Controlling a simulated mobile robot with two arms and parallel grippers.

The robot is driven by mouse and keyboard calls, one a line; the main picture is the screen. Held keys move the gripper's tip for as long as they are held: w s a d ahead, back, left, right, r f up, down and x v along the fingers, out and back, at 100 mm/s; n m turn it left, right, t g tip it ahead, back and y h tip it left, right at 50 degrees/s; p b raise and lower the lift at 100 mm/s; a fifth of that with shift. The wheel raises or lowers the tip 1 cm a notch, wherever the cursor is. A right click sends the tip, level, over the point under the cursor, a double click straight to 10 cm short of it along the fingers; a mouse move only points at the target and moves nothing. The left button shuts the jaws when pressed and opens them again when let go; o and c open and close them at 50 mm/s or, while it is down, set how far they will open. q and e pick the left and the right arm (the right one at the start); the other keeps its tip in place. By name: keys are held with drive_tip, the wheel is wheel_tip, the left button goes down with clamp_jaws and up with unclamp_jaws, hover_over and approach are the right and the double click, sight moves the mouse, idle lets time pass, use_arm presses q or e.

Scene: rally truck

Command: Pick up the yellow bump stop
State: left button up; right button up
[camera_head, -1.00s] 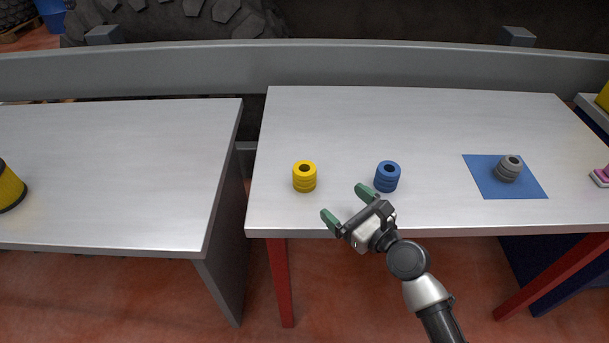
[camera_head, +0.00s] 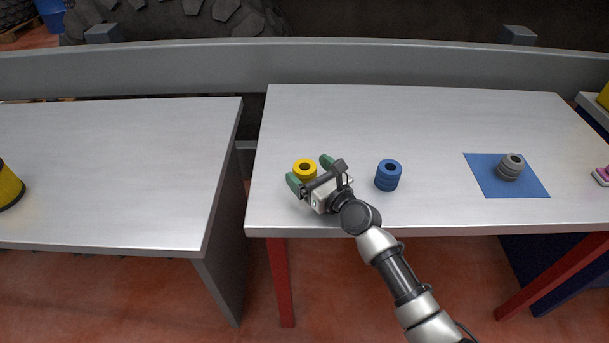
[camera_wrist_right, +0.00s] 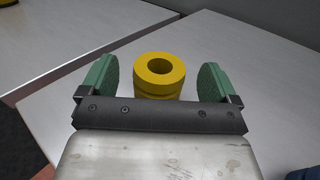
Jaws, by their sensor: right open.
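The yellow bump stop (camera_head: 305,167) stands upright near the left front of the right table, its lower part hidden behind my right gripper in the head view. My right gripper (camera_head: 311,174) is open, its green fingertips on either side of the bump stop. In the right wrist view the yellow bump stop (camera_wrist_right: 159,74) stands between the two green fingers (camera_wrist_right: 159,84), with gaps on both sides. It does not appear gripped. My left gripper is not in view.
A blue bump stop (camera_head: 388,175) stands to the right of my gripper. A grey bump stop (camera_head: 511,167) stands on a blue mat (camera_head: 483,176) further right. A second table (camera_head: 110,170) is to the left across a gap. The right table's back (camera_head: 410,115) is clear.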

drive_tip(key=shift+w+a, duration=0.1)
drive_tip(key=shift+w, duration=0.05)
drive_tip(key=c, duration=0.9)
drive_tip(key=shift+c, duration=1)
drive_tip(key=shift+r, duration=0.1)
